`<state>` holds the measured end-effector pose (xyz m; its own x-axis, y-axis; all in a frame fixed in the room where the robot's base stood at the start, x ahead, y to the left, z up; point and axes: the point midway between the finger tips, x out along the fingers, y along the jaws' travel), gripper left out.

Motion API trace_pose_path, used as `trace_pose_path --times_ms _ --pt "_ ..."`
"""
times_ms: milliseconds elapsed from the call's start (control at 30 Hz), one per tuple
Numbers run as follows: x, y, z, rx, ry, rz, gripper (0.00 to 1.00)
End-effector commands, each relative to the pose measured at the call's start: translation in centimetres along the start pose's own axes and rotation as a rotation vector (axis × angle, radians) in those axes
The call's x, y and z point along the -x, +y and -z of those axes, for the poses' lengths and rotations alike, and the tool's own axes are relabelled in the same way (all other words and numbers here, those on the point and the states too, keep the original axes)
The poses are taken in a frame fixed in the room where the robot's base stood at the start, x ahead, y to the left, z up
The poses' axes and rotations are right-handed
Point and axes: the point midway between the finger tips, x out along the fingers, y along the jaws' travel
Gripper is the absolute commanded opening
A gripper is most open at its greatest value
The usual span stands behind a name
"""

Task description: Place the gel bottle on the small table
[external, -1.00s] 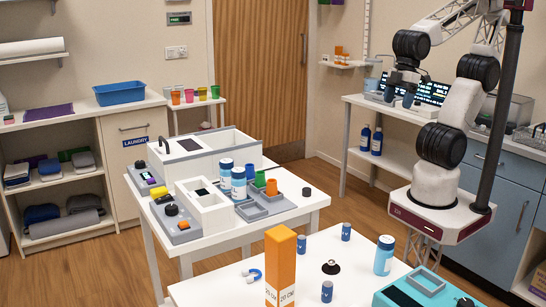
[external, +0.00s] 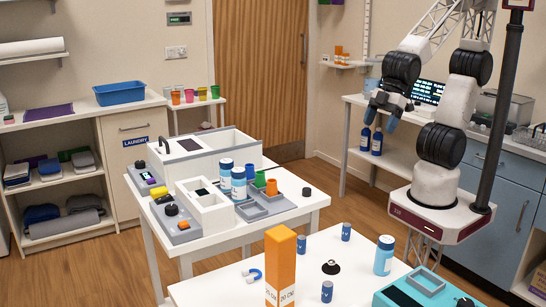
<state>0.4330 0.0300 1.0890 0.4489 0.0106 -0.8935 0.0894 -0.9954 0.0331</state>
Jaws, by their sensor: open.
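My gripper (external: 382,118) hangs open with its blue-tipped fingers pointing down, beside the right-hand bench. Nothing shows between the fingers. White bottles with blue bands (external: 238,186) stand on the middle table (external: 300,208), and another (external: 384,256) stands on the front table (external: 215,292). I cannot tell which is the gel bottle. A small table with colored cups (external: 212,105) stands by the door.
An orange box (external: 280,268), small blue cylinders (external: 346,232) and a teal device (external: 425,288) stand on the front table. A monitor (external: 428,91) stands on the right bench. Open floor (external: 345,205) lies between the bench and the tables.

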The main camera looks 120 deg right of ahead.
Motion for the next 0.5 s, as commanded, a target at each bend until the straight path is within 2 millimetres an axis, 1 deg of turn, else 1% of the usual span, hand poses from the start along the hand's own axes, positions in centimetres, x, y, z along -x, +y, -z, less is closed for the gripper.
trace_pose_path --times_ms 33,200,367,500 --pt "-1.7 -0.7 0.9 0.019 0.025 0.007 0.76" --pt "-6.5 -3.2 4.0 0.075 0.140 0.034 0.76" --pt "-10.8 -6.0 6.2 0.126 0.248 0.071 0.76" --pt "-14.6 -8.8 7.4 0.168 0.341 0.112 0.76"
